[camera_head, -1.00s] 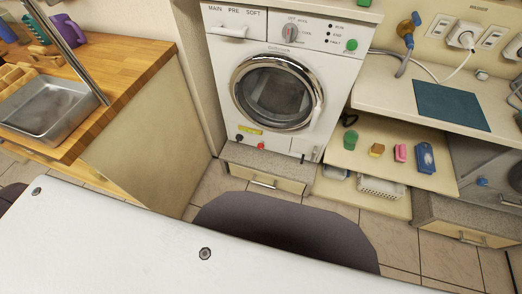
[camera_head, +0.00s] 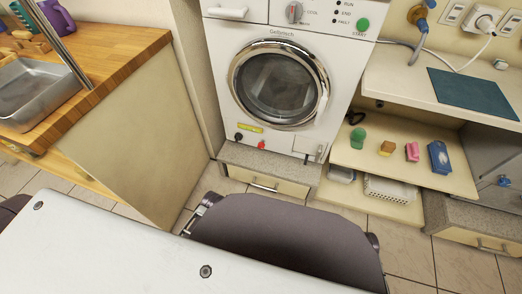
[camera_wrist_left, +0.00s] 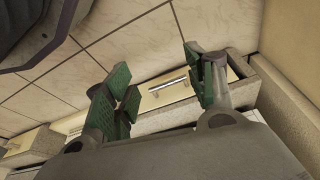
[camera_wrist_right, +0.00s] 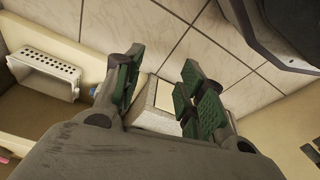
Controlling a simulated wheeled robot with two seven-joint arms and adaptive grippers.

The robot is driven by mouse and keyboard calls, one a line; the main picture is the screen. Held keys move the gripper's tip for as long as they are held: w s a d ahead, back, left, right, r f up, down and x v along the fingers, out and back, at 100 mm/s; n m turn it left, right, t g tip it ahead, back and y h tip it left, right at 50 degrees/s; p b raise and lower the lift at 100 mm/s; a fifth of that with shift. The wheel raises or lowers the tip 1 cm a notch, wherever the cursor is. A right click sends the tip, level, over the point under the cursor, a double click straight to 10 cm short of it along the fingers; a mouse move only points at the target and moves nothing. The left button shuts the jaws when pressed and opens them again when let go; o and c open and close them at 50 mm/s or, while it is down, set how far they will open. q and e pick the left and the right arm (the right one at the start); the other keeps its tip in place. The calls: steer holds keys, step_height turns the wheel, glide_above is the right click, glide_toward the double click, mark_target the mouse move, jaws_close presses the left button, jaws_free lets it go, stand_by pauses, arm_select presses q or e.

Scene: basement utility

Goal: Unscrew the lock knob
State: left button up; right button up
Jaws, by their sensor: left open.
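The white washing machine (camera_head: 221,62) stands ahead in the head view, its round door shut. Low on its front, under a yellow label (camera_head: 250,128), are a small black knob (camera_head: 238,138) and a small red knob (camera_head: 261,145). I cannot tell which is the lock knob. A grey dial (camera_head: 294,12) shows at the top of the machine. My left gripper (camera_wrist_left: 160,82) is open and empty, with a drawer handle in view beyond its fingers. My right gripper (camera_wrist_right: 162,68) is open and empty over the tiled floor. Neither gripper is near the knobs.
A wooden counter (camera_head: 110,72) with a metal sink (camera_head: 36,92) stands at the left. At the right, a shelf (camera_head: 385,170) holds a green item, a sponge, a pink item and a blue box. A drawer (camera_head: 262,183) lies under the machine. Tiled floor lies in front.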

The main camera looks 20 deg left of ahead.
arm_select(q)
steer(key=w+f+m+t+b, duration=0.1)
steer(key=w+t+b, duration=0.5)
steer(key=w, duration=0.7)
steer(key=w+d+f+m+t+b, duration=0.1)
steer(key=w+f+t+b, duration=0.3)
steer(key=w, duration=0.9)
steer(key=shift+f+t+h+b, duration=0.3)
steer(key=shift+t+b, duration=0.85)
steer(key=shift+t, duration=1.25)
arm_select(e)
steer(key=a+f+t+y, duration=0.3)
steer(key=a+y, duration=0.1)
steer(key=a, duration=0.5)
steer(key=shift+s+a+t, duration=0.2)
steer(key=shift+s+t, duration=0.1)
steer(key=shift+s, duration=0.05)
arm_select(q)
steer(key=shift+w+r, duration=0.1)
arm_select(e)
steer(key=shift+f, duration=0.1)
arm_select(q)
steer(key=shift+w, duration=0.15)
arm_select(e)
steer(key=shift+w, duration=0.1)
